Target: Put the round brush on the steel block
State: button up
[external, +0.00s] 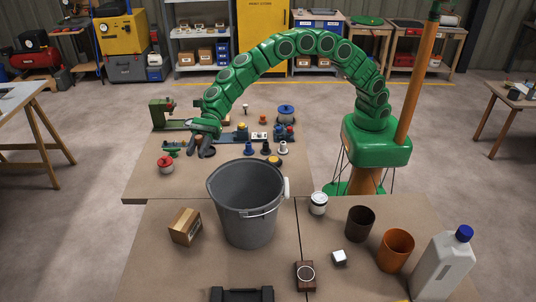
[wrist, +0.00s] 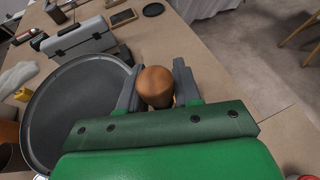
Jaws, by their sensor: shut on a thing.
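My gripper (external: 206,151) is over the far bench, behind and left of the grey bucket. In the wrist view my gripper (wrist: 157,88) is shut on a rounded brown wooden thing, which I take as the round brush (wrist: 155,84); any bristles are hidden. In the external view I cannot make the brush out clearly between the fingers. The steel block (external: 339,257) is a small shiny cube on the near bench, right of the bucket. Its top looks bare.
The tall grey bucket (external: 240,218) stands between my gripper and the steel block. A brown cup (external: 360,224), an orange cup (external: 396,250), a white tin (external: 318,203) and a dark block with a ring (external: 305,277) surround the steel block. A cardboard box (external: 185,227) stands left of the bucket.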

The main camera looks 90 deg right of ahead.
jog(key=s+a+n+g, duration=0.2)
jog(key=s+a+g, duration=0.15)
jog(key=s, duration=1.35)
jog(key=s+a+n+g, duration=0.2)
jog(key=s+a+n, duration=0.15)
jog(key=s, duration=1.35)
jog(key=s+a+n+g, duration=0.1)
jog(key=s+a+g, duration=0.25)
jog(key=s, duration=1.35)
send_over(342, 259)
jog(key=d, duration=0.1)
jog(key=shift+n+t, duration=0.25)
jog(key=shift+t, duration=0.05)
jog(key=f, duration=1.9)
jog(key=shift+s+d+f, duration=0.1)
jog(key=shift+s, duration=0.25)
jog(key=shift+w+a+f, duration=0.3)
jog(key=shift+a+f, duration=0.4)
jog(key=shift+f, duration=1.7)
jog(key=shift+f, duration=0.1)
